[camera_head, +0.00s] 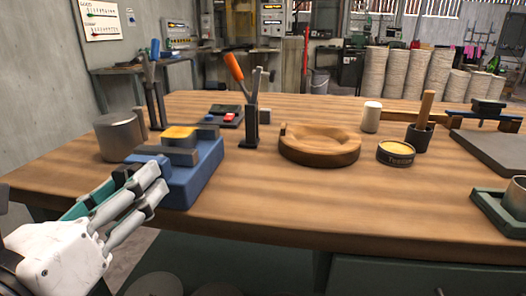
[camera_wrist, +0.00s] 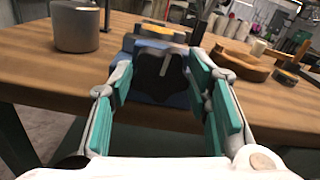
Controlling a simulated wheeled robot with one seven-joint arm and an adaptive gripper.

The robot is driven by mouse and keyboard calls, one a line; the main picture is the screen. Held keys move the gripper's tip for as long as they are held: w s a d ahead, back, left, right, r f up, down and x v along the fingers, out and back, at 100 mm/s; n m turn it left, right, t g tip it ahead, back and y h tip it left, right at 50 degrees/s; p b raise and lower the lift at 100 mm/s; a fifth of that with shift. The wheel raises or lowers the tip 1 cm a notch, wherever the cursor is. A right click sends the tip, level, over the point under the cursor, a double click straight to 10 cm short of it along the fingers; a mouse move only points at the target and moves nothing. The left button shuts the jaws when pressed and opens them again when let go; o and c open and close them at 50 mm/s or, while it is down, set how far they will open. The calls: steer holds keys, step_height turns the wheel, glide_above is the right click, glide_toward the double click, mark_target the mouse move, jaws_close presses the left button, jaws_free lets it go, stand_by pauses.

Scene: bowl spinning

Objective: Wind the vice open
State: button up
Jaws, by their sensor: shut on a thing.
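The blue vice (camera_head: 202,172) stands at the table's front left edge, with grey jaws (camera_head: 172,154) on top. A yellow-topped piece (camera_head: 178,132) sits at the jaws; I cannot tell whether it is clamped. My gripper (camera_head: 150,176) reaches the vice's front from the lower left. In the wrist view, my gripper (camera_wrist: 162,76) has a dark lobed knob (camera_wrist: 160,78) of the vice between its green-padded fingers and is shut on it. The fingers hide the knob's sides, and the knob hides much of the vice body (camera_wrist: 180,99).
A grey cylinder (camera_head: 118,138) stands close left of the vice. A tool holder (camera_head: 249,130) stands behind it to the right. A round wooden bowl (camera_head: 320,152) and a dark tin (camera_head: 396,157) lie further right. The table's front middle (camera_head: 300,205) is clear.

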steer(key=shift+n, duration=0.7)
steer(key=o, duration=1.2)
steer(key=shift+c, duration=0.2)
steer(key=shift+s, duration=0.1)
steer(key=s+a, duration=0.1)
steer(key=s, duration=1.1)
